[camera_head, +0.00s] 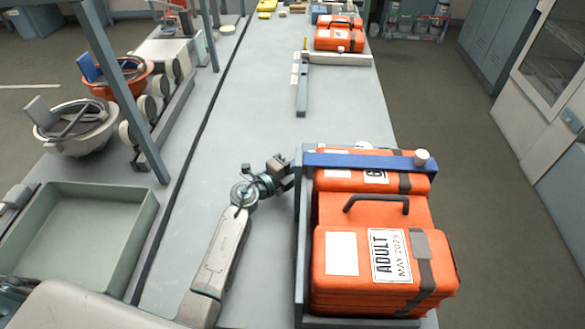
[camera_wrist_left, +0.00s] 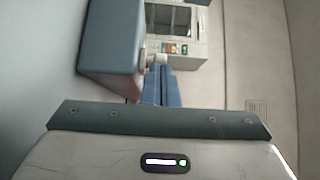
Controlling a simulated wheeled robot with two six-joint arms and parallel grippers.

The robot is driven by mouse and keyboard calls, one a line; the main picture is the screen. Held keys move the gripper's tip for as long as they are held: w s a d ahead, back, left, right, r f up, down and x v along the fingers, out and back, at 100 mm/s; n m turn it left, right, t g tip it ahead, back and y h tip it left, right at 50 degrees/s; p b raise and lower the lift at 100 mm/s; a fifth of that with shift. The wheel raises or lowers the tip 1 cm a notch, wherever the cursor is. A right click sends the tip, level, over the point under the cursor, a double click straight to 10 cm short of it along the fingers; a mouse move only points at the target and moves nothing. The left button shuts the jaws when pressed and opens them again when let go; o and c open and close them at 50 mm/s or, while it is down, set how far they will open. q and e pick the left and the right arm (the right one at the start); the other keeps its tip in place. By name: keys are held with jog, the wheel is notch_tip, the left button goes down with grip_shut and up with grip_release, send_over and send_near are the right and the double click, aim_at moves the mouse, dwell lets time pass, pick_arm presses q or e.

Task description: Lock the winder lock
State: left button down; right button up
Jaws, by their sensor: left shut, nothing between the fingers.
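No part in view can be identified for sure as the winder lock. A blue bar (camera_head: 365,161) with a white knob (camera_head: 421,157) at its right end lies across the orange cases in a grey rack (camera_head: 301,235). My left gripper (camera_head: 281,166) is shut and empty, low over the bench just left of the rack's far corner. It is apart from the knob, with the rack's side between them. In the left wrist view a blue-grey block (camera_wrist_left: 115,50) fills the upper left. My right gripper is not in view.
Orange cases (camera_head: 365,260) fill the rack at the bench's right edge. A green tray (camera_head: 75,235) and bowl-shaped units (camera_head: 75,128) stand left. A grey L-shaped stop (camera_head: 301,90) and another orange case (camera_head: 338,38) lie farther back. The middle bench is clear.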

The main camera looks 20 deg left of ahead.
pick_arm(q)
jog(key=shift+w, duration=0.1)
jog(key=shift+w+a, duration=0.1)
jog(key=shift+w, duration=0.25)
jog(key=w, duration=0.2)
jog(key=w+a, duration=0.1)
jog(key=w, duration=0.1)
jog(key=shift+w, duration=0.3)
jog(key=shift+r, duration=0.1)
